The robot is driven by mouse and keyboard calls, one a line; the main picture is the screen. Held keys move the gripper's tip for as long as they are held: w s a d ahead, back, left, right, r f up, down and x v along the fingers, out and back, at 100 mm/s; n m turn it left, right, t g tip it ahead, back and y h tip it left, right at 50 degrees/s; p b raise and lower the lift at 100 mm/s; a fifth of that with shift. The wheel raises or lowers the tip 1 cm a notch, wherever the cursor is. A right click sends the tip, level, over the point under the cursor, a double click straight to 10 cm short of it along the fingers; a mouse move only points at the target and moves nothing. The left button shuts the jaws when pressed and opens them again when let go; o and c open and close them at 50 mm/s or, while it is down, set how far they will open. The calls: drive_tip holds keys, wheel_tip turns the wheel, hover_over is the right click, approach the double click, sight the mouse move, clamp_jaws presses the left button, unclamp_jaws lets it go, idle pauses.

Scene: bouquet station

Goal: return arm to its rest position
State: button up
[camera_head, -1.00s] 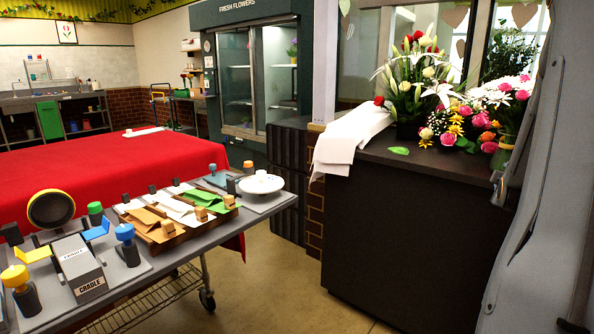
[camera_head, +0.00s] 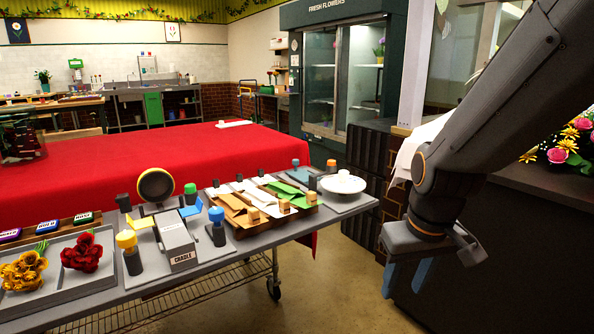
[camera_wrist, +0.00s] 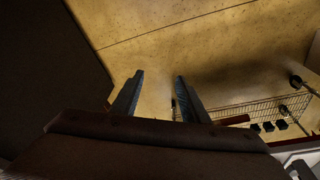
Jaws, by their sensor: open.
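My gripper (camera_head: 408,278) hangs at the right of the head view, pointing down in front of the dark counter. Its two blue fingers are apart with nothing between them. In the wrist view my gripper (camera_wrist: 160,85) shows both fingers spread over bare floor. My arm comes in from the upper right of the head view and hides part of the counter and flowers.
A grey cart (camera_head: 215,262) holds a cradle block (camera_head: 177,243), a wooden tray of folded papers (camera_head: 262,232), a white dish (camera_head: 343,184) and red flowers (camera_head: 82,252). The dark counter (camera_head: 510,260) stands close behind my gripper. The floor (camera_head: 345,275) between cart and counter is clear.

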drive_tip(key=s+a+g, duration=0.2)
drive_tip(key=s+a, duration=0.4)
drive_tip(key=s, duration=0.3)
drive_tip(key=d+r+m+p, duration=0.1)
drive_tip(key=d+r+p, duration=0.3)
drive_tip(key=p, duration=0.8)
wheel_tip(320, 180, up, 2)
drive_tip(key=shift+s+d+r+m, duration=0.15)
drive_tip(key=shift+s+d+m, duration=0.15)
drive_tip(key=shift+d, duration=0.1)
drive_tip(key=shift+c, duration=1.2)
drive_tip(key=shift+d, duration=0.15)
